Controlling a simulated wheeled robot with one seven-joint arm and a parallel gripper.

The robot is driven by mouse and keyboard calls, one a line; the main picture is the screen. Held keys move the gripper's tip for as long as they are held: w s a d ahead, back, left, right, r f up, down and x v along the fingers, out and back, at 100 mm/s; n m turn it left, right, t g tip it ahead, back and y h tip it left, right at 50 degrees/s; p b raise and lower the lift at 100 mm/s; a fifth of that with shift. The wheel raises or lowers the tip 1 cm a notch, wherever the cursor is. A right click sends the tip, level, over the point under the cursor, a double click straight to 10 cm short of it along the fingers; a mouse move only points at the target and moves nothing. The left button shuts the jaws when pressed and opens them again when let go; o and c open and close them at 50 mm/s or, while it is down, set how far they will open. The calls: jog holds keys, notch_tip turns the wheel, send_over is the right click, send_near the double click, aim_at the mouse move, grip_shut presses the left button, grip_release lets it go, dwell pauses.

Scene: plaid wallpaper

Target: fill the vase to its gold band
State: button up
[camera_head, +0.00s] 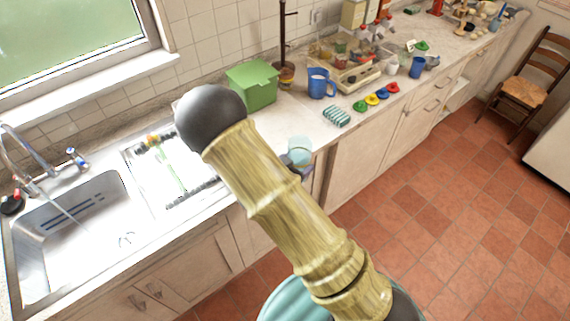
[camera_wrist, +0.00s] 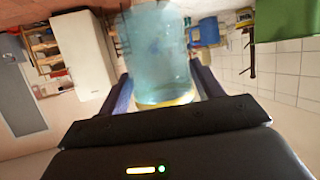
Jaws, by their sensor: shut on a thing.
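The vase (camera_wrist: 160,55) is a see-through pale blue vessel with a gold band (camera_wrist: 168,100) along the edge nearest my palm in the wrist view. My gripper (camera_wrist: 163,86) is shut on it, one finger on each side. In the head view the vase (camera_head: 300,149) shows in front of the counter edge, partly hidden by my arm. I cannot tell whether it holds any water. The tap (camera_head: 28,160) stands behind the sink (camera_head: 75,235) at the left, and a thin pale streak like water runs from it into the basin.
The drainboard (camera_head: 165,170) holds a few items. A green box (camera_head: 252,85), a blue jug (camera_head: 320,83), a striped item (camera_head: 337,116) and several coloured pieces (camera_head: 377,97) stand on the counter. A chair (camera_head: 540,70) stands far right. The tiled floor (camera_head: 450,190) is clear.

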jog(key=s+d+f+n+t+y, duration=0.1)
jog(key=d+f+n+y, duration=0.3)
jog(key=f, duration=0.5)
jog(key=s+d+f+n+t+y, duration=0.2)
jog(key=s+d+f+n+y, duration=0.2)
jog(key=f, duration=0.5)
jog(key=shift+f+y+b, duration=0.35)
jog(key=shift+f+y, duration=0.05)
